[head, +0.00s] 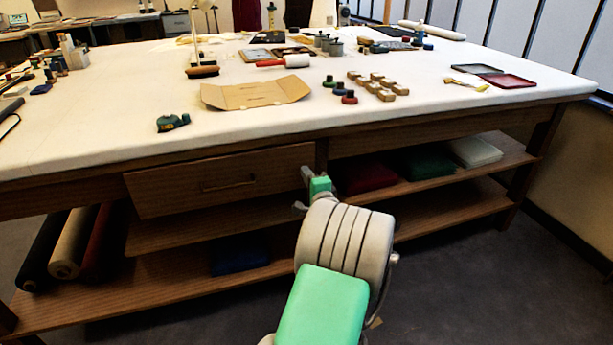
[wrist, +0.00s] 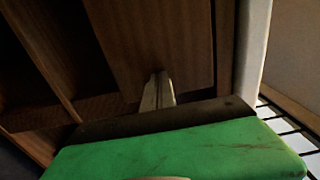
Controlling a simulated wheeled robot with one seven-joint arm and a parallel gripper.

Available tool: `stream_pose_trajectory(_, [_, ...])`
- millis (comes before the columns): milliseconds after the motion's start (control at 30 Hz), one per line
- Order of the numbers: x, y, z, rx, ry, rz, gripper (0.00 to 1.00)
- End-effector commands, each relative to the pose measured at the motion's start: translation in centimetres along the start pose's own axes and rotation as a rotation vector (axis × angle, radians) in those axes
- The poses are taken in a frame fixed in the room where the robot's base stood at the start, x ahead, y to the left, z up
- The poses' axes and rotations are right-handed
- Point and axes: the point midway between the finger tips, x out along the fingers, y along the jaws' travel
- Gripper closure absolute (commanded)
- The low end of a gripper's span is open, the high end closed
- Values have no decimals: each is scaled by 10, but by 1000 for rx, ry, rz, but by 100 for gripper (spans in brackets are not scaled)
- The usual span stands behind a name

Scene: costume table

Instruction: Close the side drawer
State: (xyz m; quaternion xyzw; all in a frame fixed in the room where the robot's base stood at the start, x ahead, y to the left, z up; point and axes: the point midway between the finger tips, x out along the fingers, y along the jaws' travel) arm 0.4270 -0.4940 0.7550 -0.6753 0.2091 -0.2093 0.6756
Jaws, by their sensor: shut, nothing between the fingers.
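The side drawer (head: 165,186) is a brown wooden front with a slim bar handle (head: 228,184), set under the white tabletop at the left. Its front seems to stand out a little from the table frame; how far is hard to tell. My gripper (head: 306,178) is at the right end of the drawer front, below the table edge. In the wrist view the shut, empty fingers (wrist: 160,88) point at a wooden panel (wrist: 150,45), which looks like the drawer front. Whether the fingertips touch it I cannot tell.
The white tabletop (head: 110,130) holds a cardboard folder (head: 255,94), stamps and small jars. The lower shelf (head: 180,290) and upper shelf carry folded cloths (head: 368,177). Open floor (head: 470,285) lies at the right.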

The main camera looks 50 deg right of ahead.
Motion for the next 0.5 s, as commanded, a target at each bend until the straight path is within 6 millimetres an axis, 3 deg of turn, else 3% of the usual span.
stream_pose_trajectory(233, [3, 0, 0, 0, -2, 1, 100])
stream_pose_trajectory(500, [44, 0, 1, -1, -3, 1, 100])
